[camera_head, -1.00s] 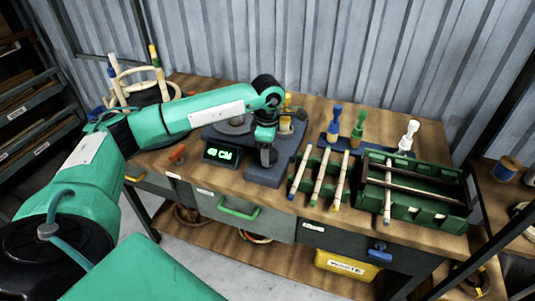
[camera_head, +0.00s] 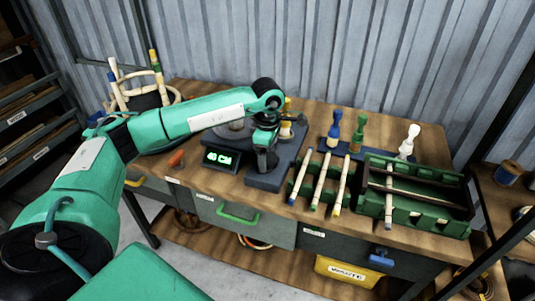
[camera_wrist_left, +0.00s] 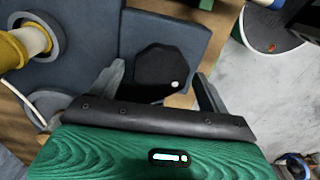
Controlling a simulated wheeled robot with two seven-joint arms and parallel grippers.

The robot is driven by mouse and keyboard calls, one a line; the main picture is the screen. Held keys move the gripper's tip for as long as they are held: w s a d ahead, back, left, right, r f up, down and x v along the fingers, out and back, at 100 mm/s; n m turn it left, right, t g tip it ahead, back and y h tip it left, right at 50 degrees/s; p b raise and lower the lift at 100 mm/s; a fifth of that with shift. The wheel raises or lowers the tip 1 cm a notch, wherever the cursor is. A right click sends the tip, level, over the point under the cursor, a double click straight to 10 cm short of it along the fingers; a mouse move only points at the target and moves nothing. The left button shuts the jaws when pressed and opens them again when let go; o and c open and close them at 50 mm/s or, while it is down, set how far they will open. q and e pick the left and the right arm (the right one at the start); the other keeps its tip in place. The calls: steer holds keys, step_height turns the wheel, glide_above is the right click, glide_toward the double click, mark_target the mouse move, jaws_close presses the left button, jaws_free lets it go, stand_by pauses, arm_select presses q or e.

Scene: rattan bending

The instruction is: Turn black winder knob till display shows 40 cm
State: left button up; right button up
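The black winder knob (camera_wrist_left: 160,68) is a dark, faceted disc with a small white dot at its lower right, on a grey-blue base plate (camera_wrist_left: 188,32) in the left wrist view. My left gripper (camera_wrist_left: 160,80) is open, with one finger on each side of the knob and small gaps visible. In the head view my left gripper (camera_head: 265,160) points down over the winder and hides the knob. The black display (camera_head: 221,158) has green digits that look like 40 CM, slightly blurred. My right gripper is out of view.
A yellow peg with a pale collar (camera_wrist_left: 30,42) stands close by. Rattan sticks (camera_head: 321,178) lie on a rack beside a green tray (camera_head: 440,218). Blue, green and white pegs stand behind. An orange object (camera_head: 176,158) lies left of the display. A rattan bundle stands back left.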

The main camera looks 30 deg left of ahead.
arm_select(q)
steer(key=shift+r, duration=0.35)
step_height(320, 180, up, 13)
steer(key=b, duration=0.1)
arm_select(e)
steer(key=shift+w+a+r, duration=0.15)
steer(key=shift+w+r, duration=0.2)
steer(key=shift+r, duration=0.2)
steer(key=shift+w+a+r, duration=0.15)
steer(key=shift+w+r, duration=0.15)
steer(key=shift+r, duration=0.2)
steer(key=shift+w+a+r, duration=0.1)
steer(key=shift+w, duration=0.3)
